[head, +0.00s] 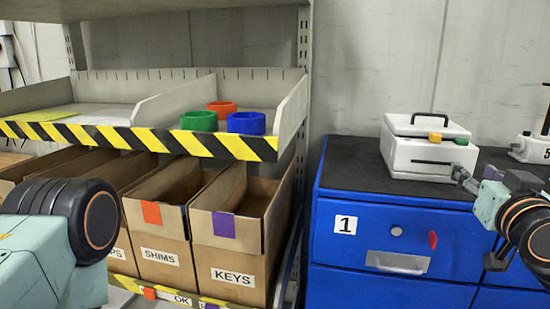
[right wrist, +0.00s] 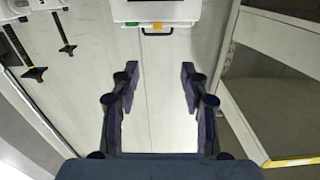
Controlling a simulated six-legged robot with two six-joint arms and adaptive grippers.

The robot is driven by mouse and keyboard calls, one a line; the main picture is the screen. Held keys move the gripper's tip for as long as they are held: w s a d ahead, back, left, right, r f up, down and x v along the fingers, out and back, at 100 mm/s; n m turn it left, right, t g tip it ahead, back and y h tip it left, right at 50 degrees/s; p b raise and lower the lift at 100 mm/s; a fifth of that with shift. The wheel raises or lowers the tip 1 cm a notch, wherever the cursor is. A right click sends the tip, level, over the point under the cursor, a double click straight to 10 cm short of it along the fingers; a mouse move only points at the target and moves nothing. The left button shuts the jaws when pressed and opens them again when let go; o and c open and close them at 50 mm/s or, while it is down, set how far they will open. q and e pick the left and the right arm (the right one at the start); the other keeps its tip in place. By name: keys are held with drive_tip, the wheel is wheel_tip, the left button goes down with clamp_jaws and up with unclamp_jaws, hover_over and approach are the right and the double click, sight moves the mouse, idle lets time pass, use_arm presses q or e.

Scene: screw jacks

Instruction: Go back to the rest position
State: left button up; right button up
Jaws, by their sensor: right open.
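My right gripper (head: 466,178) reaches in from the right, above the blue cabinet (head: 345,263) and close in front of a white box (head: 428,155). In the right wrist view the same gripper (right wrist: 160,75) has its two dark fingers spread wide, with nothing between them. The white box (right wrist: 160,12) shows there beyond the fingertips, and I see no contact. The box has a black handle and a yellow and a green part on its front. My left arm (head: 55,235) shows at the lower left; its gripper is out of the picture.
A white device (head: 534,148) stands on the black cabinet top at the right edge. Below stand cardboard bins, including SHIMS (head: 160,235) and KEYS (head: 230,255). The cabinet top's left part is clear.

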drive_tip(key=s+a+f+g+y, duration=0.1)
drive_tip(key=s+a+f+g, duration=0.15)
drive_tip(key=f, duration=0.65)
drive_tip(key=s+a+f+g+y, duration=0.2)
drive_tip(key=a+f+g, duration=0.15)
drive_tip(key=f, duration=0.55)
drive_tip(key=s+a+f+g+y, duration=0.1)
drive_tip(key=s+a+f+g, duration=0.15)
drive_tip(key=f, duration=0.75)
drive_tip(key=s+a+f+n+g, duration=0.1)
drive_tip(key=s+f+g, duration=0.3)
drive_tip(key=s+f, duration=0.5)
drive_tip(key=s+a+f+n+g, duration=0.1)
drive_tip(key=s+f+g, duration=0.4)
drive_tip(key=s+f, duration=0.5)
drive_tip(key=s, duration=0.6)
drive_tip(key=shift+a+n, duration=0.15)
drive_tip(key=shift+n, duration=0.15)
